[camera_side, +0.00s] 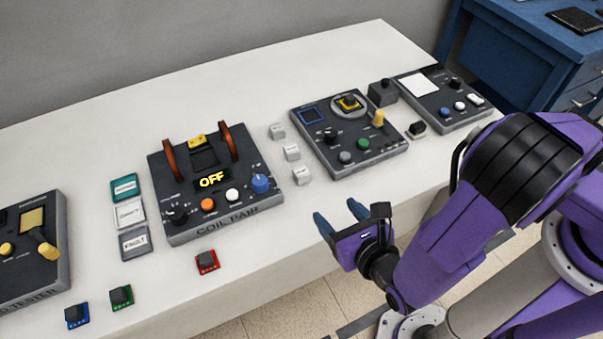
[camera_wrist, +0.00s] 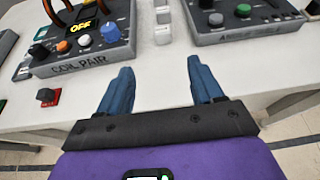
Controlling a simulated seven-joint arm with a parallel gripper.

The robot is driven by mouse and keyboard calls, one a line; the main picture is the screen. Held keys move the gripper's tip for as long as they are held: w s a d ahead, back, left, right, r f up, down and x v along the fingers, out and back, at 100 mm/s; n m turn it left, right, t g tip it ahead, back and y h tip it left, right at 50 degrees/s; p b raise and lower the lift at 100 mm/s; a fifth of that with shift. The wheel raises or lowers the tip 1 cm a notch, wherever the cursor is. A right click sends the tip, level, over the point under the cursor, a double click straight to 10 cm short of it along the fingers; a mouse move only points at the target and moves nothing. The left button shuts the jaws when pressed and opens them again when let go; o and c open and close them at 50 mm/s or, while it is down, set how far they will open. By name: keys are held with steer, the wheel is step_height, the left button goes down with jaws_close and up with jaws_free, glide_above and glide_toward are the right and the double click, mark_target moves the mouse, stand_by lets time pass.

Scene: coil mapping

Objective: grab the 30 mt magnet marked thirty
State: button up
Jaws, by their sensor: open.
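Three small dark blocks on coloured bases stand along the table's front edge in the side view: a red one (camera_side: 207,262), a green one (camera_side: 121,298) and a blue one (camera_side: 77,316). Their markings are too small to read, so I cannot tell which, if any, is marked thirty. The red one also shows in the wrist view (camera_wrist: 47,97), left of my fingers. My gripper (camera_side: 340,214) is open and empty at the table's front edge, to the right of the red block. In the wrist view my gripper (camera_wrist: 160,68) has its two blue fingers apart with nothing between them.
The coil pair unit (camera_side: 212,190) reads OFF, behind the red block. Several small white blocks (camera_side: 292,153) stand right of it. Labelled tiles (camera_side: 129,213) lie on its left. More instrument boxes (camera_side: 347,132) stand further right. White table (camera_side: 270,262) is bare near my gripper.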

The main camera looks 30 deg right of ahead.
mark_target(304, 175)
steer(key=x, duration=1.7)
steer(key=shift+s+d+f, duration=0.1)
steer(key=shift+d, duration=0.2)
jaws_close()
